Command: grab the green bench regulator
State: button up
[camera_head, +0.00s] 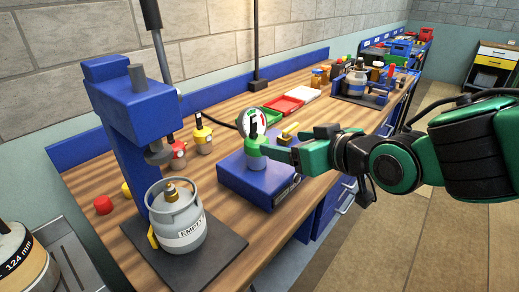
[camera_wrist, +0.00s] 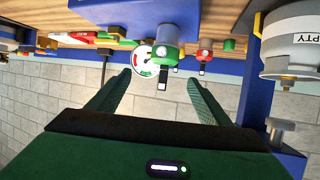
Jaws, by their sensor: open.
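The green bench regulator (camera_head: 256,158) stands upright on a blue scale (camera_head: 245,183) on the wooden bench. It has a green body and a black top. A round white gauge (camera_head: 250,122) with red and green marks shows right behind its top; I cannot tell whether they are joined. My gripper (camera_head: 269,149) is at its right, fingers pointing left toward it, open. In the wrist view, which is upside down, the regulator (camera_wrist: 165,56) appears between the two open fingers (camera_wrist: 160,80), near their tips. I cannot tell whether a finger touches it.
A grey canister marked EMPTY (camera_head: 180,228) stands under a blue press (camera_head: 130,105) at the front left. Red (camera_head: 283,106) and white (camera_head: 304,93) trays lie farther back.

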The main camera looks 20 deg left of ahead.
aim_at(258, 139)
jog(key=shift+y, duration=0.3)
jog(key=shift+s+x, duration=0.15)
jog(key=shift+x, duration=2.6)
jog(key=shift+s+x, duration=0.15)
jog(key=shift+x, duration=2.6)
jog(key=shift+a+f, duration=0.1)
jog(key=shift+f, duration=0.05)
jog(key=c, duration=1.3)
jog(key=shift+c, duration=0.5)
